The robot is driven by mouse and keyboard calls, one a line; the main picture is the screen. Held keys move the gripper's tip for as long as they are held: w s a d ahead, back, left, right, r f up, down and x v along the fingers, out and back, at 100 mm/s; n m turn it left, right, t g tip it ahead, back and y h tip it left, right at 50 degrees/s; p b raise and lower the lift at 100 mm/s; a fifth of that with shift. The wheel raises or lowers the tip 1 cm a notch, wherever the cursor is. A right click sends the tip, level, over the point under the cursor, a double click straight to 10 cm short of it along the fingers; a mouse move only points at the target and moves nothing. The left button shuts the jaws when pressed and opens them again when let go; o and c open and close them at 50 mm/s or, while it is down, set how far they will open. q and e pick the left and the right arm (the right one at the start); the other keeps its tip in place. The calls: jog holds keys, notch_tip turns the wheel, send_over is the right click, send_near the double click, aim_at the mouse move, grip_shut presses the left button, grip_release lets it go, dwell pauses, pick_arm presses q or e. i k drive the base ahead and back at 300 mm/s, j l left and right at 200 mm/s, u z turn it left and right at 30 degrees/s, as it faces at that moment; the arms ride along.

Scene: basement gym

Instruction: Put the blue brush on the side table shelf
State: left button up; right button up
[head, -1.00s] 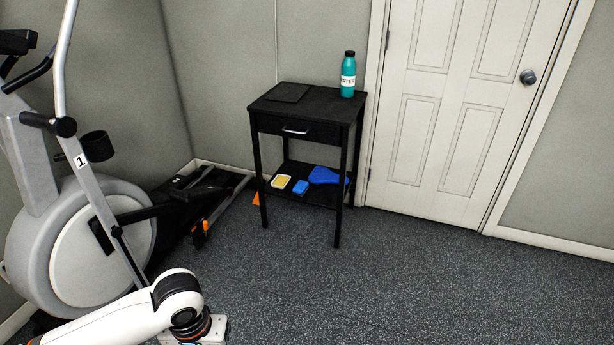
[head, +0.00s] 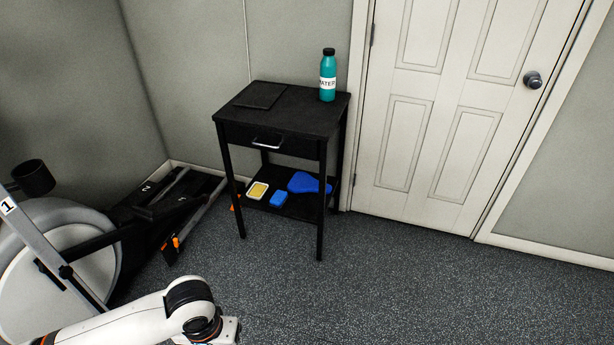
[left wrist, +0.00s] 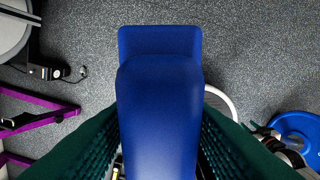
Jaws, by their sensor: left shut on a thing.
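The black side table (head: 310,118) stands against the wall left of the door. Its low shelf (head: 300,209) holds a blue dustpan-like piece (head: 308,183), a small blue block (head: 279,199) and a yellow-and-white item (head: 258,190). My left gripper (left wrist: 158,140) is shut on the blue brush (left wrist: 160,75), which fills the middle of the left wrist view, above the floor. In the head view my left arm shows at the bottom, short of the table; the brush is hidden there. My right gripper is in neither view.
A teal water bottle (head: 328,78) and a flat black item (head: 260,95) are on the tabletop. An exercise machine (head: 60,250) stands at the left, its black rails reaching near the table. The floor (head: 420,285) in front and to the right is clear.

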aim_at(305, 206)
jog(key=i+l+z, duration=0.2)
jog(key=i, duration=0.85)
jog(key=i+l+z, duration=0.2)
jog(key=i, duration=0.9)
jog(key=j, duration=0.15)
